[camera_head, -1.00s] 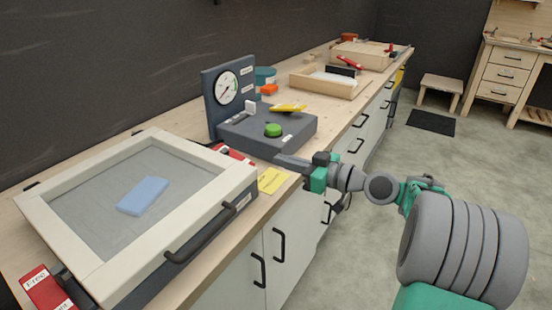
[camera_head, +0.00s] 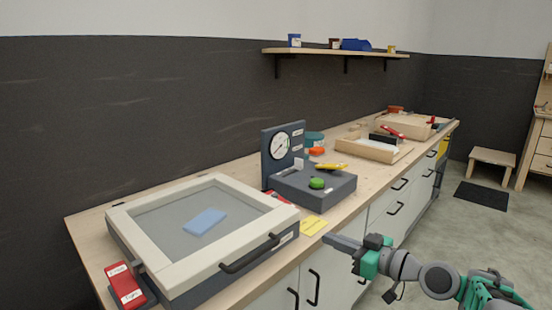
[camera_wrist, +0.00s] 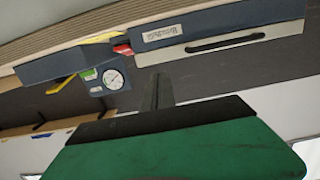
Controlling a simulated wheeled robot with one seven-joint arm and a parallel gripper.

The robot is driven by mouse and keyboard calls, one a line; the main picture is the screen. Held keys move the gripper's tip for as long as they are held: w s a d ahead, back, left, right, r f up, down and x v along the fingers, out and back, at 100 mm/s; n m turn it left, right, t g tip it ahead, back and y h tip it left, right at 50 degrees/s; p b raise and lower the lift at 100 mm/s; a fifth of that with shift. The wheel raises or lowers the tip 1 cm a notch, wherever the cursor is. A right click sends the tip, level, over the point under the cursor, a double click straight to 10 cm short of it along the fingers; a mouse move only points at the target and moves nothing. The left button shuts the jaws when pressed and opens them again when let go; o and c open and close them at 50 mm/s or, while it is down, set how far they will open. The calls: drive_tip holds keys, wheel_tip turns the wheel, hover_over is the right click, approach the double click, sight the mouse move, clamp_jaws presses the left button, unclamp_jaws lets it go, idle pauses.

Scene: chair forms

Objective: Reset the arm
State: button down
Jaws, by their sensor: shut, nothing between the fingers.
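My gripper (camera_head: 343,243) is shut and empty, in front of the bench's front edge at the lower right of the head view. Its fingers point left toward the bench and seem clear of it. In the wrist view my gripper (camera_wrist: 158,92) shows as closed dark fingers beyond a green body, with the bench scene turned roughly upside down. My arm's grey and green links stretch off to the lower right of the head view.
A cream-framed box (camera_head: 150,253) with a blue block (camera_head: 205,222) under its window stands on the bench. Behind are a gauge panel (camera_head: 283,150), a green button (camera_head: 317,183) and a wooden tray (camera_head: 368,150). A yellow note (camera_head: 313,225) lies near the edge.

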drive_tip(key=s+a+m+g+h+p, duration=0.35)
drive_tip(key=s+a+h+p, duration=0.2)
drive_tip(key=p, duration=0.35)
drive_tip(key=s+d+r+m+g+h+p, duration=0.2)
drive_tip(key=s+d+h+p, duration=0.1)
drive_tip(key=s, duration=0.5)
drive_tip(key=s+d+r+m+g+h+p, duration=0.2)
drive_tip(key=s+d+m+g+h+p, duration=0.1)
drive_tip(key=s+p, duration=0.3)
drive_tip(key=s, duration=0.2)
drive_tip(key=shift+s+d+r+m, duration=0.15)
drive_tip(key=shift+s+d+m, duration=0.05)
drive_tip(key=shift+s+m, duration=0.2)
